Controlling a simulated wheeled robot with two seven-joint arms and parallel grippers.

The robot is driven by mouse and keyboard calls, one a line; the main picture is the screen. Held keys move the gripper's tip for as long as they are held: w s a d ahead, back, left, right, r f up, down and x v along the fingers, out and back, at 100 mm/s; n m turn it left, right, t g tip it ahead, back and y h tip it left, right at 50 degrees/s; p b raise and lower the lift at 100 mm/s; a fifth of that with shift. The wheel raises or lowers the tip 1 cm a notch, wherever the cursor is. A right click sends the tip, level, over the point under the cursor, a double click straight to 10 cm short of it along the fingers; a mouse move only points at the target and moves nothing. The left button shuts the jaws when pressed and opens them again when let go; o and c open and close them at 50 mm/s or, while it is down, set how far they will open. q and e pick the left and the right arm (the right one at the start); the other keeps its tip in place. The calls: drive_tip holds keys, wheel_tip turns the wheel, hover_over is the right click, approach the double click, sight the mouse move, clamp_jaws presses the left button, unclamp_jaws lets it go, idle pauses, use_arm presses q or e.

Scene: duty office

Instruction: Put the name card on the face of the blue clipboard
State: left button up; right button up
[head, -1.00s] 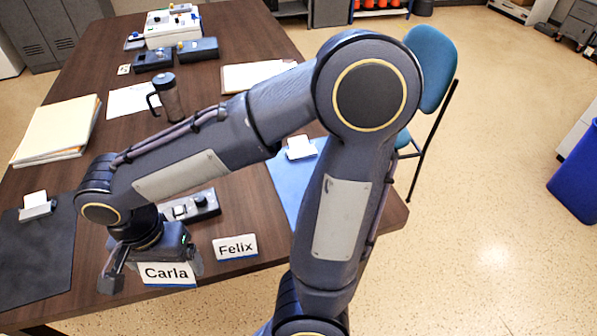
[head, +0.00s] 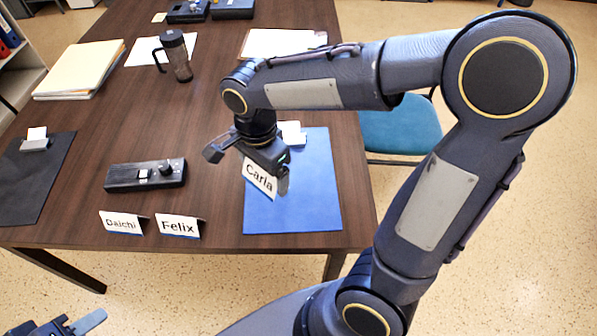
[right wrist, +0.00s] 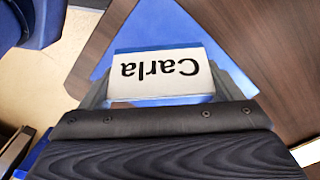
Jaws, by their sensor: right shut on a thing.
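The white name card reading "Carla" (head: 259,179) is held between the fingers of my right gripper (head: 248,168). It hangs tilted over the left part of the blue clipboard (head: 312,195), apparently above its face. In the right wrist view the Carla card (right wrist: 162,74) sits between both fingers, its lettering upside down, with blue clipboard behind it. The clipboard lies on the table's right front, its clip (head: 292,134) at the far end, partly behind my gripper. My left gripper (head: 75,326) shows only partly at the bottom left; its opening is unclear.
Name cards "Daichi" (head: 122,222) and "Felix" (head: 178,226) stand at the front edge of the table (head: 215,212). A black device (head: 145,175) lies behind them.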

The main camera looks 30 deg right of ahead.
drive_tip(key=w+d+f, duration=0.1)
drive_tip(key=d+f, duration=0.1)
drive_tip(key=w+d+f, duration=0.1)
drive_tip(key=d+f, duration=0.1)
drive_tip(key=d, duration=0.1)
drive_tip(key=w+d+f, duration=0.1)
drive_tip(key=d+f, duration=0.1)
drive_tip(key=f, duration=0.1)
drive_tip(key=shift+w+d+b, duration=0.35)
drive_tip(key=shift+d, duration=0.05)
drive_tip(key=shift+w+d+f, duration=0.1)
drive_tip(key=shift+d+f, duration=0.05)
drive_tip(key=shift+f, duration=0.85)
drive_tip(key=shift+w+d+f, duration=0.1)
drive_tip(key=shift+f, duration=0.85)
